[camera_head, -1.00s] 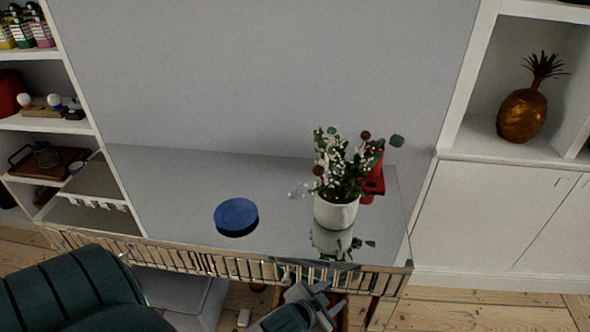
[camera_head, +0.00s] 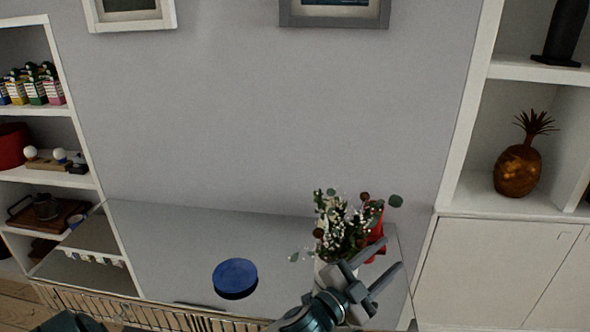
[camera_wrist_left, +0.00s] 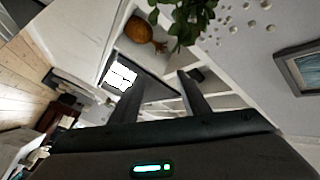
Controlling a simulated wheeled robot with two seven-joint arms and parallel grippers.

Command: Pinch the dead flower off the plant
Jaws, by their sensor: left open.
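The plant (camera_head: 345,222) stands at the right end of the sideboard (camera_head: 165,245), with green leaves and small white blossoms. Brownish-red round heads show at its upper right (camera_head: 365,196) and left side (camera_head: 318,233); I cannot tell which is the dead flower. Its white pot (camera_head: 321,270) is mostly hidden behind my gripper. My left gripper (camera_head: 386,256) is open and empty, in front of the pot and below the foliage in the picture. In the left wrist view, leaves (camera_wrist_left: 183,22) show beyond the open fingers (camera_wrist_left: 160,76). My right gripper is not in view.
A red object (camera_head: 376,232) stands just behind the plant. A blue round thing (camera_head: 235,277) lies on the sideboard to the left, with clear surface around it. Shelves with small items flank the left; a golden pineapple (camera_head: 517,168) sits in the right shelf.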

